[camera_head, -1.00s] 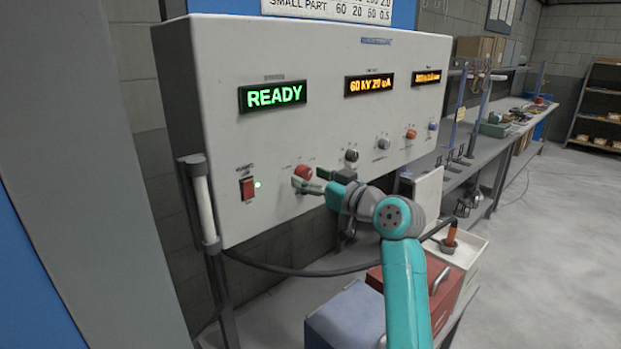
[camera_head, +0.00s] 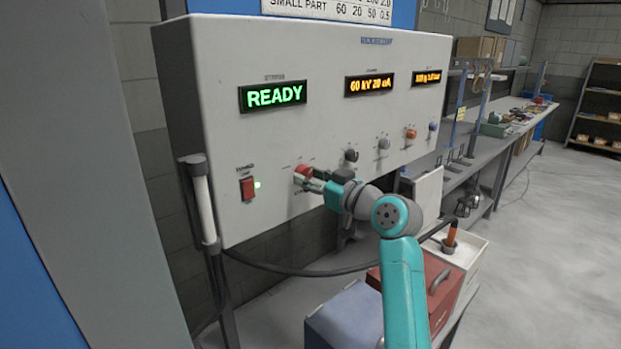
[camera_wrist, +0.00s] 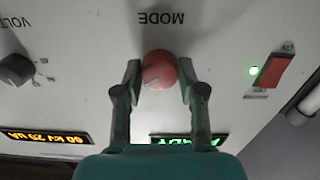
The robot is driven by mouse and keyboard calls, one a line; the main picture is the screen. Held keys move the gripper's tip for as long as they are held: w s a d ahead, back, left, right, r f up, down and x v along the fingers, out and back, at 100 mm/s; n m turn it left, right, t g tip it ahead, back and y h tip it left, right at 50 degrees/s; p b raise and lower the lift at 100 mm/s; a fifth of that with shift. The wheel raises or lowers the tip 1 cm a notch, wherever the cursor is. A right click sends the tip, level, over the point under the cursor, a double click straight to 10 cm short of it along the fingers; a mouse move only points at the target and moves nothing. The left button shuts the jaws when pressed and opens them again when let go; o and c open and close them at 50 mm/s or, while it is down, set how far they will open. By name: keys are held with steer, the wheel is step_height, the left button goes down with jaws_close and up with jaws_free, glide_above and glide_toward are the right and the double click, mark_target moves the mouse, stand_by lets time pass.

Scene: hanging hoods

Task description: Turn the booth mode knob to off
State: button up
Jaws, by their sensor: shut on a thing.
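The red booth mode knob (camera_head: 303,172) is on the front of the white control panel (camera_head: 225,110); it also shows in the wrist view (camera_wrist: 159,70), below the upside-down word MODE. My gripper (camera_head: 310,181) is at the knob, its two fingers (camera_wrist: 159,76) one on each side, shut on it. A pale pointer line shows on the knob's lower left in the wrist view. The green READY display (camera_head: 272,95) is lit above. The labels around the knob are too small to read or hidden by my gripper.
A red rocker switch (camera_head: 247,188) with a green light sits left of the knob. A dark knob (camera_head: 351,155) and several others run to the right. A cable, a blue box (camera_head: 345,318) and a red box (camera_head: 440,285) lie below.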

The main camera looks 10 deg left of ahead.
steer(key=n, duration=0.5)
steer(key=shift+n, duration=0.3)
steer(key=n, duration=0.5)
steer(key=shift+n, duration=0.3)
steer(key=o, duration=1.1)
steer(key=shift+o, duration=0.2)
steer(key=shift+d, duration=0.1)
steer(key=v, duration=1.2)
